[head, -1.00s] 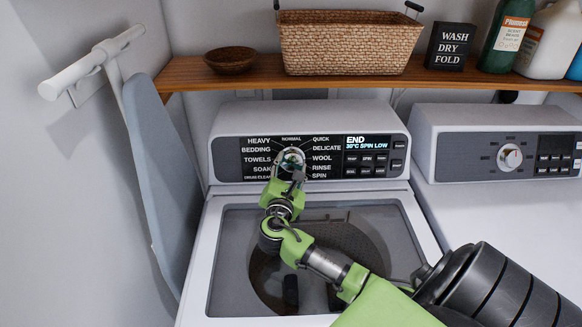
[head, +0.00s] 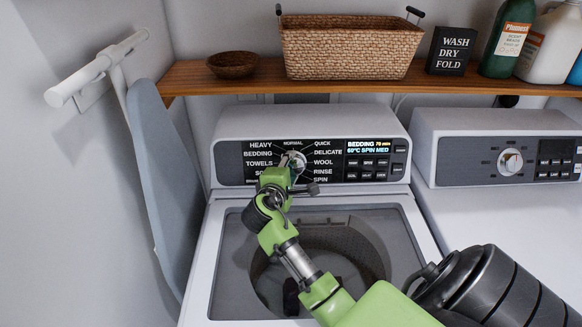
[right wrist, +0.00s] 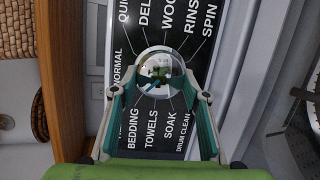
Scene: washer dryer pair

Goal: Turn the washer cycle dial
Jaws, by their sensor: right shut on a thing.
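The washer (head: 225,195) stands in the middle of the head view. Its dark control panel has a round silver cycle dial (head: 298,158) ringed by cycle names. The dial also shows in the right wrist view (right wrist: 160,70). The washer display (head: 368,148) reads BEDDING, 60°C, SPIN MED. My right gripper (head: 287,166) reaches up over the washer top and is shut on the dial. In the right wrist view its two fingers (right wrist: 161,97) flank the dial, one at each side. My left gripper is out of view.
A dryer (head: 470,170) with its own dial stands to the right. A wooden shelf (head: 200,79) above holds a wicker basket (head: 350,50), a bowl (head: 232,66), a sign (head: 451,50) and bottles. An ironing board (head: 165,180) leans at the left.

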